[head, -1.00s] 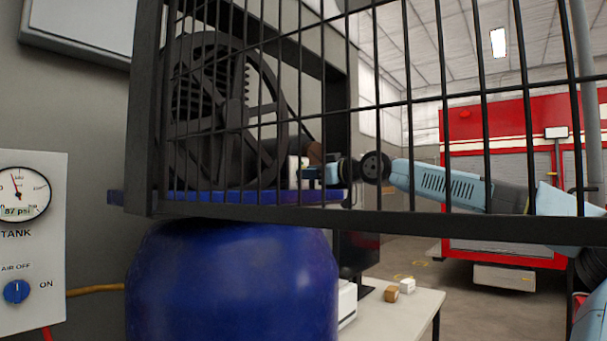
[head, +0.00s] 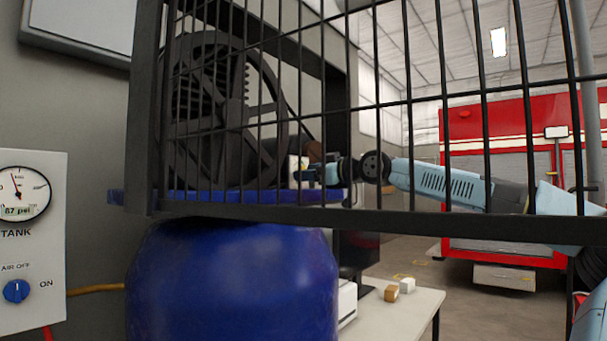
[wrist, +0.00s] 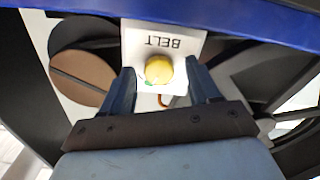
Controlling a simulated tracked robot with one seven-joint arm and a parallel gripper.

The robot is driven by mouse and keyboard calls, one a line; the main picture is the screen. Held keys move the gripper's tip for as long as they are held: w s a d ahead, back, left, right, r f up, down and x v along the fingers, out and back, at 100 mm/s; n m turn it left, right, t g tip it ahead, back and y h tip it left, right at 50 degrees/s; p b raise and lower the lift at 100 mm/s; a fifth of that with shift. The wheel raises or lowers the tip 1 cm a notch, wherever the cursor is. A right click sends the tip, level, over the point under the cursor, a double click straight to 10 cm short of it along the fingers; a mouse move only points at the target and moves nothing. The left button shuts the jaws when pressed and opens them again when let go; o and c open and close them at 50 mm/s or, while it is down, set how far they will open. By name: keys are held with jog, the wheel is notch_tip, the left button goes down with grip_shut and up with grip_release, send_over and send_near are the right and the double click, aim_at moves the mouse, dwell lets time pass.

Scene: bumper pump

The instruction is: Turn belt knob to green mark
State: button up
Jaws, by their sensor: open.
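The yellow belt knob (wrist: 159,69) sits on a white plate marked BELT (wrist: 190,42), which appears upside down in the wrist view. A small green mark (wrist: 149,82) shows at the knob's lower left edge. My gripper (wrist: 160,80) is open, with one finger on each side of the knob. I cannot tell whether the fingers touch it. In the head view my gripper (head: 306,173) is behind the cage bars, at the white plate (head: 294,166); the knob is hidden there.
A black wire cage (head: 440,222) stands between the head camera and my arm. A large belt wheel (head: 275,112) is left of the gripper, above a blue tank (head: 230,285). A panel with gauge and air knob (head: 16,291) is at far left.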

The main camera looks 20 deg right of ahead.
jog(key=shift+s+d, duration=0.35)
jog(key=v, duration=1.2)
jog(key=shift+s+d, duration=0.15)
jog(key=shift+s, duration=0.2)
jog(key=shift+f, duration=0.1)
